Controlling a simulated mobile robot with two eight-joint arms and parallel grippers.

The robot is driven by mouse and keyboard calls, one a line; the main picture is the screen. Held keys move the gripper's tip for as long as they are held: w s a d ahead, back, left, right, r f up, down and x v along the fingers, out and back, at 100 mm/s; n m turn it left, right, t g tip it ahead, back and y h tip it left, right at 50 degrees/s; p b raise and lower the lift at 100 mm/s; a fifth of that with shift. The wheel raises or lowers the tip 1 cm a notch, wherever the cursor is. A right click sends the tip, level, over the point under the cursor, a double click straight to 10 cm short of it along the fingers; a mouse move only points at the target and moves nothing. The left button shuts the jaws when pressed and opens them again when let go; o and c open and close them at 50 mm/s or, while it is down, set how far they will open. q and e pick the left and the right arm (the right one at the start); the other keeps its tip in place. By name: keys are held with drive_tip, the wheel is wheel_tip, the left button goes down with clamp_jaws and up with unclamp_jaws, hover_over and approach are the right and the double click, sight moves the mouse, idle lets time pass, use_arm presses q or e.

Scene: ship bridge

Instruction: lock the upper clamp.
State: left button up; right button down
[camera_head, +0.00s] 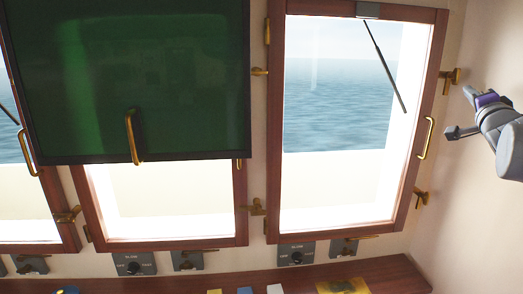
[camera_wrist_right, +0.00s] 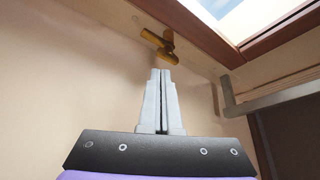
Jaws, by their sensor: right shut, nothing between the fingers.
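The upper clamp (camera_head: 452,76) is a brass fitting on the right side of the right window frame, near its top. It also shows in the right wrist view (camera_wrist_right: 160,46), just beyond my fingertips, with its handle sticking out from the wall. My right gripper (camera_head: 467,91) comes in from the right, a little right of and below the clamp. In the right wrist view its two grey fingers (camera_wrist_right: 161,72) are together and empty, pointing at the clamp with a small apparent gap. I cannot tell whether the clamp is locked. My left gripper is out of view.
The right window (camera_head: 436,100) has a wooden frame and a brass handle (camera_head: 426,138). A lower clamp (camera_head: 421,198) sits below. A dark green screen (camera_head: 190,80) hangs at the left. Knob panels (camera_head: 296,255) and a wooden ledge (camera_head: 400,279) run below the windows.

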sight(447, 82)
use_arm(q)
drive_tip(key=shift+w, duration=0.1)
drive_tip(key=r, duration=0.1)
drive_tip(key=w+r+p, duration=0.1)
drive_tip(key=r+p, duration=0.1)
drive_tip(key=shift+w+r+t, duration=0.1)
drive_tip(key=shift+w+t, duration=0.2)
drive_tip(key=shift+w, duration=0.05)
use_arm(e)
drive_tip(key=w, duration=0.6)
drive_tip(key=shift+a+f, duration=0.15)
drive_tip(key=shift+a, duration=0.15)
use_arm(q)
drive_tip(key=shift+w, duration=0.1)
use_arm(e)
drive_tip(key=shift+w, duration=0.1)
drive_tip(key=shift+d, duration=0.15)
drive_tip(key=shift+d+r, duration=0.2)
drive_tip(key=shift+r, duration=0.25)
idle(0.5)
